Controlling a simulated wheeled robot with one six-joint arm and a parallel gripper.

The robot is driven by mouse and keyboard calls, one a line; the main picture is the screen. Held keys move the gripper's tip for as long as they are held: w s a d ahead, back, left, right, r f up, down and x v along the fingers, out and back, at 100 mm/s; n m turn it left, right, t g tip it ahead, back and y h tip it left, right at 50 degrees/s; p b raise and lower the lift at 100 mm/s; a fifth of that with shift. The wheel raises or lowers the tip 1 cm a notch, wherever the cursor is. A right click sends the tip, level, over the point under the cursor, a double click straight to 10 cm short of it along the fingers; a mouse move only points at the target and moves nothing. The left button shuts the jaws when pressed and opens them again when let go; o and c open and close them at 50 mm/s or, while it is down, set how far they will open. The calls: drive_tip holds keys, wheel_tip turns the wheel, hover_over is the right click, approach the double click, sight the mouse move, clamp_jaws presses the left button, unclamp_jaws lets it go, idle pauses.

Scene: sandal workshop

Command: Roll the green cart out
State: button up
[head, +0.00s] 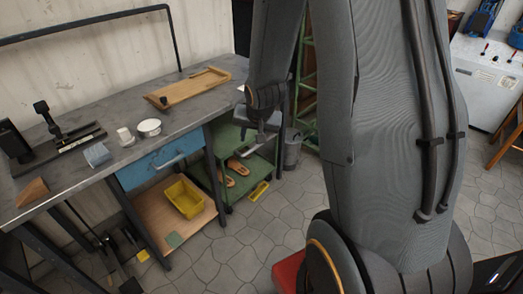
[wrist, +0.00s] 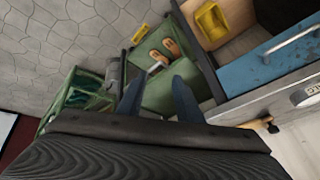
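The green cart (head: 232,133) stands on the tiled floor at the right end of the workbench, partly hidden by the bench leg and my arm. Its lower shelf holds brown sandals (head: 233,174). A small yellow piece (head: 259,190) lies at its lower front. In the wrist view, the cart (wrist: 158,94) shows green beneath my fingers, with the sandals (wrist: 165,50) beyond. My gripper (wrist: 158,92) is open, its two dark fingers apart and pointing down at the cart. In the head view, my gripper (head: 258,135) hangs over the cart; I cannot tell if it touches.
The grey workbench (head: 95,165) with a blue drawer (head: 160,160) and a yellow bin (head: 184,198) below is left of the cart. A grey bucket (head: 293,150) and a green rack (head: 307,85) stand close on its right. The floor (head: 235,250) in front is clear.

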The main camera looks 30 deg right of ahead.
drive_tip(key=w+d+f+m+t+b, duration=0.3)
drive_tip(key=w+d+f+m+b, duration=0.15)
drive_tip(key=f, duration=0.35)
drive_tip(key=w+d+f+m+t+b, duration=0.35)
drive_tip(key=w+d+f, duration=0.2)
drive_tip(key=f, duration=0.25)
drive_tip(key=w+d+f+m+t+b, duration=0.3)
drive_tip(key=w+d+f+t+b, duration=0.15)
drive_tip(key=f, duration=0.35)
drive_tip(key=shift+g, duration=0.4)
drive_tip(key=w, duration=0.2)
drive_tip(key=w+f, duration=0.1)
drive_tip(key=w, duration=0.5)
drive_tip(key=shift+w+d+f+b, duration=0.1)
drive_tip(key=shift+d+f+b, duration=0.1)
drive_tip(key=shift+b, duration=0.1)
clamp_jaws()
